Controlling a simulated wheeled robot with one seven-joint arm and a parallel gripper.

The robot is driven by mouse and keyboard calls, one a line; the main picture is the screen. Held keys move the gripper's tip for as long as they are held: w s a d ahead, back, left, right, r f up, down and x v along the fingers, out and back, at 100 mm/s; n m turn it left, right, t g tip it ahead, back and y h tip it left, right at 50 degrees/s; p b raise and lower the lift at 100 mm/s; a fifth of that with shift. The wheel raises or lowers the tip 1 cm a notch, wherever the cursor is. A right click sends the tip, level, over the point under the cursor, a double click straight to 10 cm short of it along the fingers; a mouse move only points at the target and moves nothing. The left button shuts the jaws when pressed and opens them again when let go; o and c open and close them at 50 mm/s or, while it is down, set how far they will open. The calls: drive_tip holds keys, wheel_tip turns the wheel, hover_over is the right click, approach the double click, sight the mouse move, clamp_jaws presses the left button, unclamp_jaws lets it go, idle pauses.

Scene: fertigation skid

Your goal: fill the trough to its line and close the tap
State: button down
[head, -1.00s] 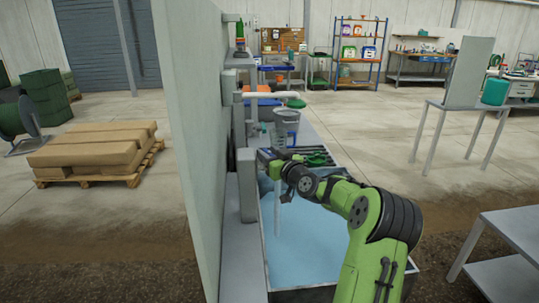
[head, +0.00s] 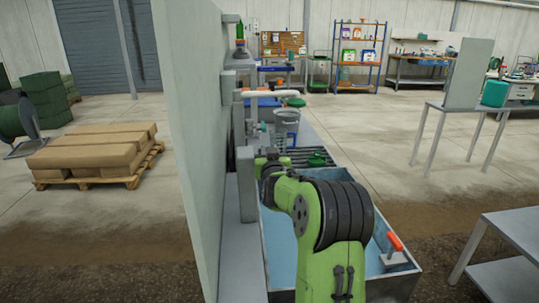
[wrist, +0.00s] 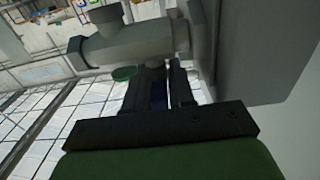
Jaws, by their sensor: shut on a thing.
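The trough (head: 280,250) stands along the wall panel and holds pale blue water; my arm covers much of it, and I cannot make out its fill line. The grey tap body (wrist: 135,42) crosses the top of the wrist view beside the wall. My gripper (wrist: 163,78) is just below it, its black fingers closed around a narrow dark blue part, which looks like the tap handle (wrist: 159,95). In the head view my arm reaches over the trough to the wall side and hides the fingertips and the tap's outlet.
A green dish (head: 317,160) rests on the slatted rack behind the trough, with a clear jug (head: 286,125) farther back. A grey table (head: 510,235) stands right, with open floor between.

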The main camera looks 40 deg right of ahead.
drive_tip(key=shift+f, duration=0.1)
idle(0.3)
drive_tip(key=c, duration=1.1)
unclamp_jaws()
drive_tip(key=shift+a, duration=0.1)
drive_tip(key=v, duration=1.5)
drive_tip(key=shift+s+a+b, duration=0.15)
drive_tip(key=shift+a+b, duration=0.2)
drive_tip(key=shift+b, duration=0.05)
